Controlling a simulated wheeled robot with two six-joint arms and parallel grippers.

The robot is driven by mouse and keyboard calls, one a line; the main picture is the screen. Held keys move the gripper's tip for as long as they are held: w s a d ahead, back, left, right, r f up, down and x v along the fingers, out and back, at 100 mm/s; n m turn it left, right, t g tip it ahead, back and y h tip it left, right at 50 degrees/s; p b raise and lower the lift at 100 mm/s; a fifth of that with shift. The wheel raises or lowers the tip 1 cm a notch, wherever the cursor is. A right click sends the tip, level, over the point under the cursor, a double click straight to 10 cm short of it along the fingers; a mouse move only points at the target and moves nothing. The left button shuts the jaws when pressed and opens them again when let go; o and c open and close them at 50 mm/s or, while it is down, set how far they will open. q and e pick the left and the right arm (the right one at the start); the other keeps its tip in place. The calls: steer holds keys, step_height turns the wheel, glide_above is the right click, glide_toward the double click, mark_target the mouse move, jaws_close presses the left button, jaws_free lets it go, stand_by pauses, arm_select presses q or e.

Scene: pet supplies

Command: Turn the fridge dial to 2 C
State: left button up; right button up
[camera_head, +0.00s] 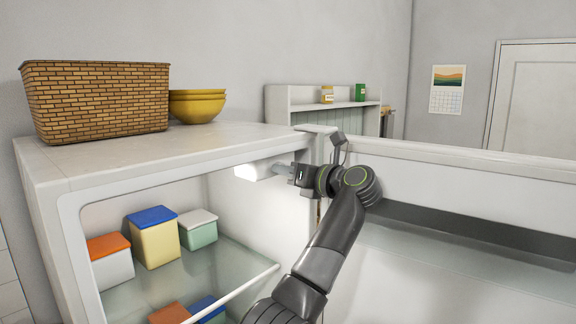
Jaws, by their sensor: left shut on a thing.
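The fridge (150,183) stands open, its inside facing me. A white housing with a bright lit end (252,172) hangs under the fridge's ceiling at the back right. A small grey dial (281,169) sticks out from the right end of this housing. My left gripper (291,173) is shut on the dial, reaching it from the right. The fingers partly hide the dial, and I cannot read any marks or temperature on it. My right gripper is not in view.
Lidded boxes (154,244) stand on the glass shelf (240,278), with more below. The open door (450,160) fills the right side. A wicker basket (95,105) and yellow bowls (197,108) sit on top of the fridge. Free room lies between shelf and ceiling.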

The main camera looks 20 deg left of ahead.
arm_select(q)
steer(key=shift+m, duration=0.5)
steer(key=o, duration=1)
steer(key=b+v, duration=0.6)
steer(key=v, duration=1.1)
steer(key=shift+d, duration=0.25)
